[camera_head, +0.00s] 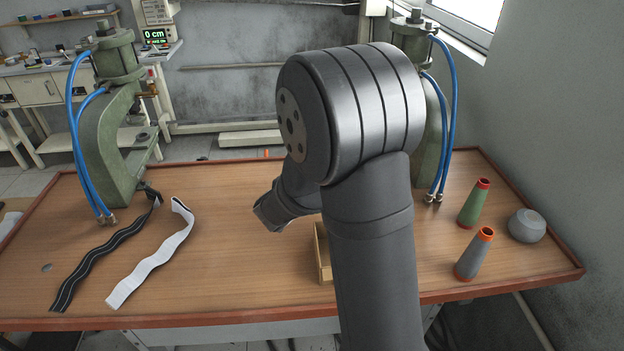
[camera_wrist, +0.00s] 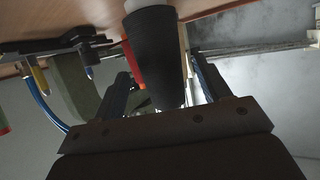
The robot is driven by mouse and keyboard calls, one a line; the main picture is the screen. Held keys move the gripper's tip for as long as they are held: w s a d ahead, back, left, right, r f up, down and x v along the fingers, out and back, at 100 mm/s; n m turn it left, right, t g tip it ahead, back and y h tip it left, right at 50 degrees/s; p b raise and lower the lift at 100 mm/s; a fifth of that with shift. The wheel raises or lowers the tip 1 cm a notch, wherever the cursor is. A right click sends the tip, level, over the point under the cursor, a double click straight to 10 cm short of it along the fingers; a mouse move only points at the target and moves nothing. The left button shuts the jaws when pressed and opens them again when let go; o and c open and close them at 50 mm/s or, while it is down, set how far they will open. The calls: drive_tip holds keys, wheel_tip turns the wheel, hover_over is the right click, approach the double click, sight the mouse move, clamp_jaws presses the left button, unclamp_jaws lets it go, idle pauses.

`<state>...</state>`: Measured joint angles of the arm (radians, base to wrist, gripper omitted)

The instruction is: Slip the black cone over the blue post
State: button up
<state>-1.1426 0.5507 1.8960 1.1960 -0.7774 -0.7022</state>
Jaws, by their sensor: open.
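The black cone (camera_wrist: 155,45) is large in the wrist view, with its wide end toward the table at the top of the picture and its narrower end toward my gripper. A pale grey piece shows just beyond its wide end. My gripper (camera_wrist: 162,78) is open, with one finger on each side of the cone. I cannot make out the blue post in either view. In the head view my own arm hides the cone and the gripper's fingers.
A wooden box (camera_head: 324,262) is partly hidden behind my arm. A green cone (camera_head: 473,205), a grey cone (camera_head: 472,258) and a grey rounded piece (camera_head: 527,226) stand at right. Green presses (camera_head: 110,150) (camera_head: 432,130) with blue hoses stand at the back. Black (camera_head: 98,262) and white (camera_head: 150,262) strips lie left.

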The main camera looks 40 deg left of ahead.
drive_tip(key=shift+x, duration=3.2)
drive_tip(key=shift+f, duration=0.1)
drive_tip(key=c, duration=1.1)
drive_tip(key=shift+c, duration=0.2)
drive_tip(key=shift+r, duration=0.5)
drive_tip(key=r, duration=0.2)
drive_tip(key=d+r, duration=0.1)
drive_tip(key=r, duration=0.1)
drive_tip(key=shift+w, duration=0.15)
drive_tip(key=w+d+r, duration=0.3)
drive_tip(key=d+r, duration=0.2)
drive_tip(key=d, duration=0.4)
drive_tip(key=w+d+r, duration=0.2)
drive_tip(key=w+r, duration=0.3)
drive_tip(key=w, duration=0.6)
drive_tip(key=shift+w+d+y, duration=0.3)
drive_tip(key=shift+r, duration=0.15)
